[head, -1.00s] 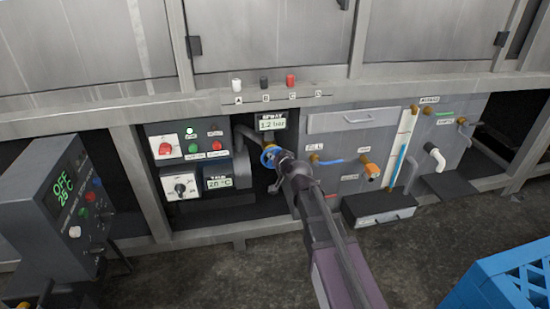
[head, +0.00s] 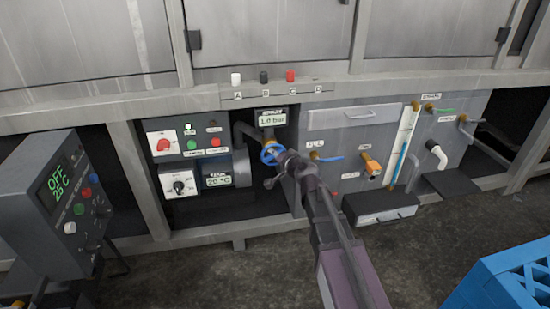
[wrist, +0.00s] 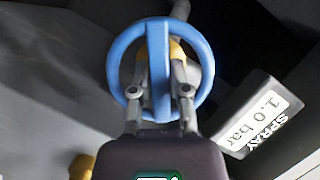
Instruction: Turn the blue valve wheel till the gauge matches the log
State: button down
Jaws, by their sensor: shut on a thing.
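The blue valve wheel (head: 268,154) sits on a pipe in the open bay below the counter. In the wrist view the wheel (wrist: 204,55) is a round rim with a wide bar across its middle. My gripper (wrist: 160,80) is shut on this wheel, with one finger on each side of the bar. In the head view my gripper (head: 276,158) reaches the wheel from the lower right. The spray gauge (head: 272,119) above the wheel reads 1.0 bar, and it shows the same in the wrist view (wrist: 260,115). No log is readable in these frames.
A panel with red and green buttons (head: 192,143) and a dial box (head: 180,184) stand left of the wheel. A grey panel with taps (head: 340,120) is at the right. A control box (head: 62,195) stands front left, a blue crate (head: 510,285) lower right.

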jog(key=shift+f+m+y+b, duration=0.1)
jog(key=shift+m+y+b, duration=0.7)
jog(key=shift+m, duration=0.6)
jog(key=c, duration=0.6)
grip_release()
jog(key=shift+h, duration=0.3)
